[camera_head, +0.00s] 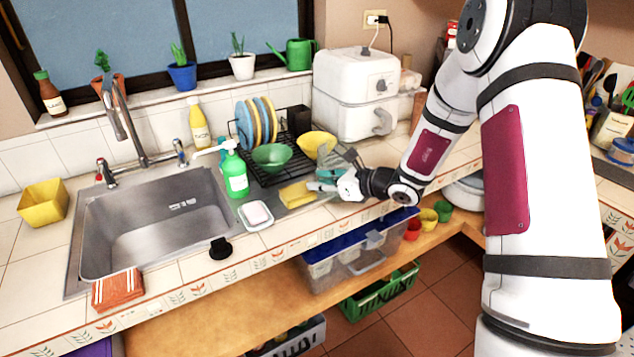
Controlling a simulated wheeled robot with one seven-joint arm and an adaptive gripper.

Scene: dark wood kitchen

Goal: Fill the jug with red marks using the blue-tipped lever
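No jug with red marks can be made out clearly. A greyish, see-through item (342,157) stands just behind my gripper (318,186); I cannot tell if it is a jug. My gripper is low over the counter, right of the sink, beside the yellow sponge (296,194). Its fingers are too small to read. The sink looks empty.
A green soap bottle (234,172), a soap dish (256,216) and a black stopper (221,249) stand along the sink's right side. A dish rack (290,160) with plates and bowls is behind. A yellow box (43,203) and an orange cloth (117,290) are at left.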

